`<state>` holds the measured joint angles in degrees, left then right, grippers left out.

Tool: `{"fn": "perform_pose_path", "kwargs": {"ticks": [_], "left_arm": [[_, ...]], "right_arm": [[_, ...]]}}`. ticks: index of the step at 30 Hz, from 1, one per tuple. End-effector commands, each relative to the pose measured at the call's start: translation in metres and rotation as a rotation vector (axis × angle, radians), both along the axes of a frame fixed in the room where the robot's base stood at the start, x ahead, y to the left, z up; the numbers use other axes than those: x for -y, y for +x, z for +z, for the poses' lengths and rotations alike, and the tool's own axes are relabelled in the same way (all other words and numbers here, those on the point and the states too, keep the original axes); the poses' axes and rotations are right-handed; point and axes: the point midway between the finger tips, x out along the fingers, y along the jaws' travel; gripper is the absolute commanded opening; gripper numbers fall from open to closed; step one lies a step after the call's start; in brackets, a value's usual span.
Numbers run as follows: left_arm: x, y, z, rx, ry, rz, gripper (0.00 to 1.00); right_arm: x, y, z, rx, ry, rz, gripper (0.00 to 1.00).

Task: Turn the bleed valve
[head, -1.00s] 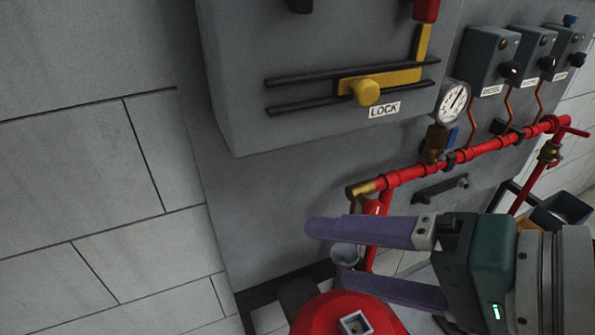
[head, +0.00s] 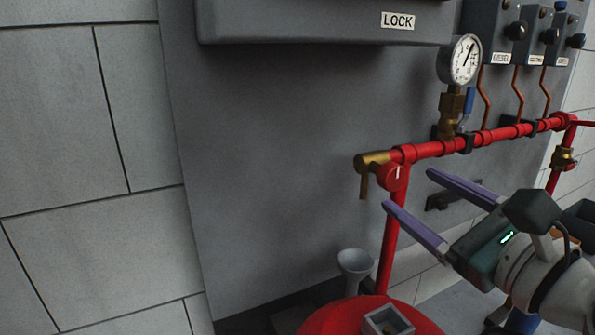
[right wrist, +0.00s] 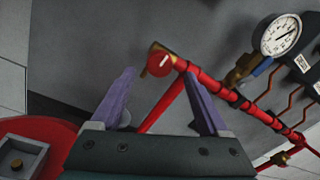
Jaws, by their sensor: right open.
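The bleed valve appears to be the round red knob (head: 393,177) with a white mark, at the brass end (head: 372,160) of the red pipe; a brass spout hangs down there. The knob also shows in the right wrist view (right wrist: 160,64), beyond and between my fingertips. My right gripper (head: 410,189) is open and empty, its purple fingers pointing toward the knob from the lower right. The fingers appear apart from the knob; the exact gap is hard to tell. My left gripper is in neither view.
A pale funnel (head: 355,266) stands below the spout. A red rounded body (head: 335,318) is at the bottom. A pressure gauge (head: 460,60) and a blue-handled valve (head: 469,101) sit above the red pipe (head: 440,148). The grey panel left of the knob is clear.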

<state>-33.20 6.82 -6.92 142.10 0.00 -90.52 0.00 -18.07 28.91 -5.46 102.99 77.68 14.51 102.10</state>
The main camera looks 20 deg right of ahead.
Motion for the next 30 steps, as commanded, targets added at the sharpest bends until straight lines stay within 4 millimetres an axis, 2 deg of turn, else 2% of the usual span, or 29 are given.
{"fn": "perform_pose_path", "kwargs": {"ticks": [3, 10, 15, 23, 30], "left_arm": [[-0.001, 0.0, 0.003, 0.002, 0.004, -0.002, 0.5], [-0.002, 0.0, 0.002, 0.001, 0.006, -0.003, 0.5], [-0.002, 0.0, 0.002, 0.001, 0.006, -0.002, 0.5], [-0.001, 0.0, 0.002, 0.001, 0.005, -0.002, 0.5], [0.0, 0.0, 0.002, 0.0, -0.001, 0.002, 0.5]], "right_arm": [[0.0, 0.022, 0.001, 0.002, 0.0, 0.0, 0.79], [0.0, 0.053, 0.0, 0.0, -0.001, 0.001, 0.79], [-0.001, 0.061, 0.0, 0.0, -0.001, 0.002, 0.79], [-0.001, 0.062, 0.0, -0.001, -0.001, 0.003, 0.79], [-0.001, 0.062, 0.0, -0.001, -0.002, 0.003, 0.53]]}}
